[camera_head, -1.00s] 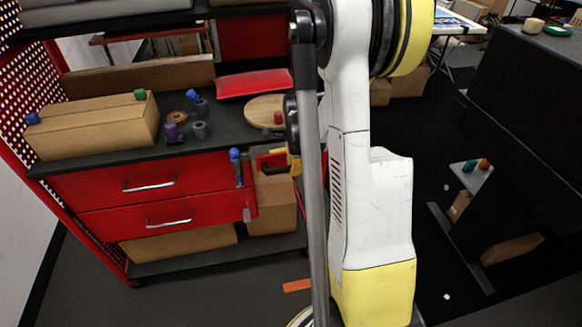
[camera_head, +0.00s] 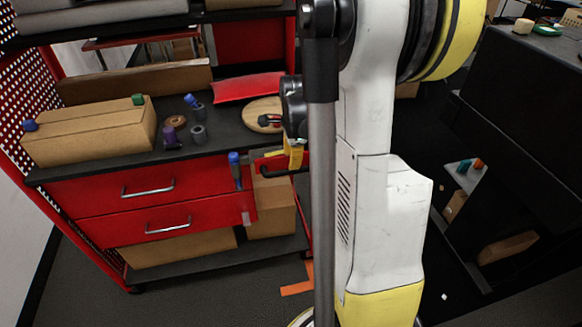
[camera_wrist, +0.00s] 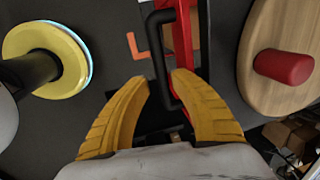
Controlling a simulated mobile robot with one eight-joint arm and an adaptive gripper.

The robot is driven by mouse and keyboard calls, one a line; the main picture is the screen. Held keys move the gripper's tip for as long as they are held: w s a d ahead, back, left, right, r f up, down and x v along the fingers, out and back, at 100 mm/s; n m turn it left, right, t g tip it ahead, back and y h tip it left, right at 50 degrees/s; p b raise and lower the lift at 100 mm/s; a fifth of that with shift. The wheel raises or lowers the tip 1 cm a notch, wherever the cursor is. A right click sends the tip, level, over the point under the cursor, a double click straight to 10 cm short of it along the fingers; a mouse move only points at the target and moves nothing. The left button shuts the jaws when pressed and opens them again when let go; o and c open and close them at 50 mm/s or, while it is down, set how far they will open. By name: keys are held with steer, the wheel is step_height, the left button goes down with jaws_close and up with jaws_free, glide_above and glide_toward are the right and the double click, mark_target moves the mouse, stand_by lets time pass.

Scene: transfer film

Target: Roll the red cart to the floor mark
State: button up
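The red cart (camera_head: 150,228) stands at left in the head view, with two drawers, dark shelves and a black handle (camera_head: 284,173) at its right side. In the wrist view, the black handle (camera_wrist: 159,62) runs down between the yellow fingers of my gripper (camera_wrist: 160,80). The fingers are apart; a small gap shows beside the bar, and I see no firm grip. In the head view my gripper (camera_head: 293,153) is at the handle, partly hidden by my arm. The floor mark (camera_head: 297,288) is an orange corner strip right of the cart's base; it also shows in the wrist view (camera_wrist: 136,46).
The cart carries boxes (camera_head: 90,130), a red tray (camera_head: 248,86), a round wooden board (camera_head: 263,115) and small parts. A dark bench (camera_head: 525,110) stands at right. Dark floor (camera_head: 215,300) is open in front of the cart.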

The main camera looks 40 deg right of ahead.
steer(key=r, duration=0.3)
steer(key=s+r, duration=0.1)
steer(key=r, duration=0.1)
steer(key=shift+a+r, duration=0.25)
steer(key=s+a+r+n+t, duration=0.1)
steer(key=s+a+r+n, duration=0.1)
steer(key=a+n, duration=0.6)
steer(key=s+a+r+n+t, duration=0.2)
steer(key=s+a+r+n, duration=0.1)
steer(key=a+n, duration=0.5)
steer(key=s+a+r+n+t+y, duration=0.1)
steer(key=s+a+r+n+t, duration=0.1)
steer(key=a+n, duration=0.6)
steer(key=s+a, duration=0.1)
steer(key=a, duration=0.4)
steer(key=shift+s+r, duration=0.2)
steer(key=shift+s, duration=0.2)
